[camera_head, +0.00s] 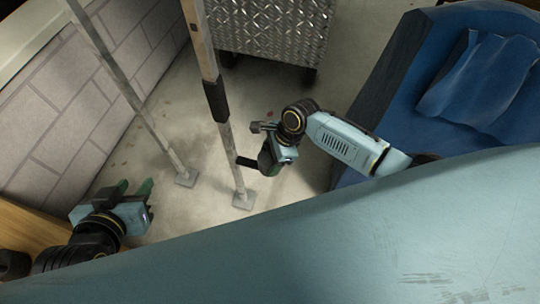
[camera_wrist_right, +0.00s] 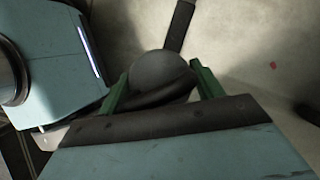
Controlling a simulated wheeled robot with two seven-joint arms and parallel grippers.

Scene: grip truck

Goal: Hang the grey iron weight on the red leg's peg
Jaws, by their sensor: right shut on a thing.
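The grey iron weight (camera_wrist_right: 160,72) is a rounded dark grey body with a handle-like band, seen in the right wrist view between the green fingers of my right gripper (camera_wrist_right: 157,88). The gripper is shut on it. In the head view my right gripper (camera_head: 267,160) is beside a black peg (camera_head: 247,162) low on a pole-like leg (camera_head: 230,140); I cannot tell whether the weight touches the peg. The leg shows wood, a black sleeve and grey metal; no red is clear on it. My left gripper (camera_head: 132,188) is open and empty at lower left.
A second thin metal pole (camera_head: 130,95) stands to the left on a square foot. A block wall (camera_head: 60,105) is at left, a diamond-plate metal box (camera_head: 270,35) at the back. A blue padded seat or bed (camera_head: 400,80) is at right. Bare floor surrounds the poles.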

